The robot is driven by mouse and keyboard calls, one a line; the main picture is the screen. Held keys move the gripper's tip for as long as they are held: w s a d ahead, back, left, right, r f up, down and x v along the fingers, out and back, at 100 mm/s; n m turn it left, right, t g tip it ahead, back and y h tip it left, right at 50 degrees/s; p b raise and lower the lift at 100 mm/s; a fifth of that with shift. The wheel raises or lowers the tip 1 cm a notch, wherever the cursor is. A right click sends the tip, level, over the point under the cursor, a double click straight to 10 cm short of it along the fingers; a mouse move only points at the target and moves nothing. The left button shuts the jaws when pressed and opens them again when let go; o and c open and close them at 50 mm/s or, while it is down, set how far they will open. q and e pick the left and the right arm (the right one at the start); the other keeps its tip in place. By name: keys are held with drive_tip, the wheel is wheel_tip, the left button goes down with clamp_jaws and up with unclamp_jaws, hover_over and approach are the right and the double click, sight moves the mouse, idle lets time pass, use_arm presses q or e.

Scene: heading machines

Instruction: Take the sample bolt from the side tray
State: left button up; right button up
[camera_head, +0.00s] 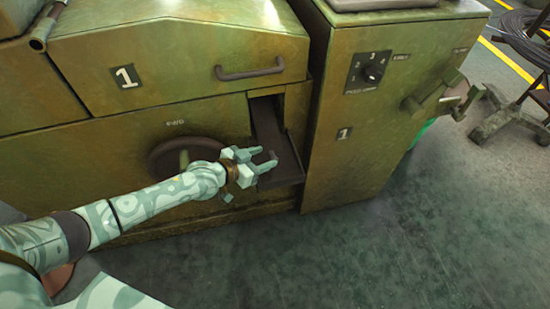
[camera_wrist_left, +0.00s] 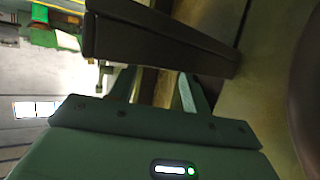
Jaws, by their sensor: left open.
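The side tray (camera_head: 285,172) is a dark, narrow drawer-like tray that sticks out of a slot in the olive machine in the head view. My left gripper (camera_head: 263,159) is over the tray's left side with its fingers apart. A small dark piece at the fingertips may be the sample bolt, but it is too small to tell. In the left wrist view the tray (camera_wrist_left: 150,42) shows as a dark bar just ahead of my open fingers (camera_wrist_left: 157,90). No bolt shows clearly there. My right gripper is not in view.
The machine front has a dark round handwheel (camera_head: 187,157) beside my left wrist and a bar handle (camera_head: 250,70) above. The cabinet (camera_head: 365,130) stands close to the right of the tray, with a dial (camera_head: 370,73). The floor (camera_head: 420,230) in front is clear.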

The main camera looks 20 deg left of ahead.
sight(269, 157)
use_arm(q)
drive_tip(key=shift+w+d+f+b, duration=0.3)
drive_tip(key=shift+w+f, duration=0.25)
drive_tip(key=shift+w+d+f+b, duration=0.25)
drive_tip(key=shift+w+d+f, duration=0.05)
drive_tip(key=shift+w+f, duration=0.25)
drive_tip(key=shift+w+d+r, duration=0.1)
drive_tip(key=shift+w+r, duration=0.05)
drive_tip(key=shift+r, duration=0.15)
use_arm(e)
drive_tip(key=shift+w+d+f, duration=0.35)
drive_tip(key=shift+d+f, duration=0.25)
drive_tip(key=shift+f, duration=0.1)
use_arm(q)
drive_tip(key=c, duration=0.7)
